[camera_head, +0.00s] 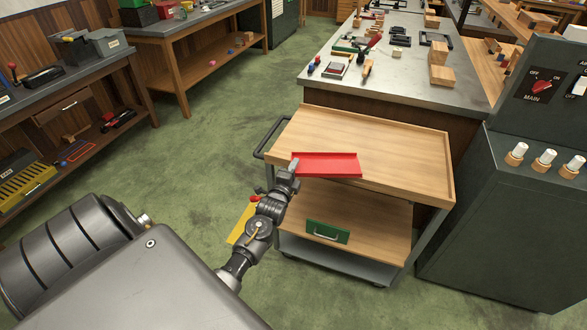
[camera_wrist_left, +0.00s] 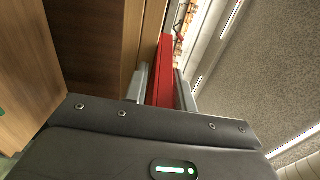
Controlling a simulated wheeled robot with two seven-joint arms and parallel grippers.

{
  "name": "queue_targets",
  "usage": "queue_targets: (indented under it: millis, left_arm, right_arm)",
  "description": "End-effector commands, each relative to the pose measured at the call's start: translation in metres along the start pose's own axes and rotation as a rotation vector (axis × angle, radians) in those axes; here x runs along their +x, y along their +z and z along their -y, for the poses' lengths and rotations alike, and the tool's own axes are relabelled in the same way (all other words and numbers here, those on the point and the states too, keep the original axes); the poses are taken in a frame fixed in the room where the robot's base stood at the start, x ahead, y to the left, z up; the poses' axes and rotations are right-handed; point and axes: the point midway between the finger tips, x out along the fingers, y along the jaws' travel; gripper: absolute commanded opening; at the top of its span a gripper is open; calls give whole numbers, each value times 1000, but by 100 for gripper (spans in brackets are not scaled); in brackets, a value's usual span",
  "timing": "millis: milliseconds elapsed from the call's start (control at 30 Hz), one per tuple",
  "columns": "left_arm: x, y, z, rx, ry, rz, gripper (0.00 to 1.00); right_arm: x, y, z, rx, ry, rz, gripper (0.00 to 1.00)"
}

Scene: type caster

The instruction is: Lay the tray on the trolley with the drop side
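The red tray (camera_head: 326,165), a shallow piece with a raised rim, is over the front edge of the trolley's wooden top (camera_head: 370,140). I cannot tell whether it touches the top. My left gripper (camera_head: 290,174) is at the tray's left end. In the left wrist view the tray (camera_wrist_left: 164,65) stands between the two grey fingers of the left gripper (camera_wrist_left: 161,88), which is shut on it. The trolley has a raised rim at the right and a lower wooden shelf (camera_head: 350,205). A green panel (camera_head: 327,231) with a pale handle shows at the lower shelf's front. My right gripper is not in view.
A dark handle (camera_head: 268,140) stands at the trolley's left. A grey-topped bench (camera_head: 400,75) with tools and blocks is behind it. A dark green cabinet (camera_head: 510,200) stands close on the right. Green floor (camera_head: 190,150) is open on the left.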

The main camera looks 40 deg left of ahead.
Motion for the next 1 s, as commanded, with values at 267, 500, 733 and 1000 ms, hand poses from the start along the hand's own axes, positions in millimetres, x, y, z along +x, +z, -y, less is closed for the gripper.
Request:
queue_targets:
  millis: [267,500,733,1000]
  left_arm:
    - [0,0,0,0,0,0,39]
    - [-8,0,2,1,2,0,39]
    - [-54,0,1,0,2,-1,39]
    - [-103,0,1,0,2,0,39]
  right_arm:
    - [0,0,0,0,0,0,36]
    - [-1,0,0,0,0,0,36]
    - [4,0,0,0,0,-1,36]
    - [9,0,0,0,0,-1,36]
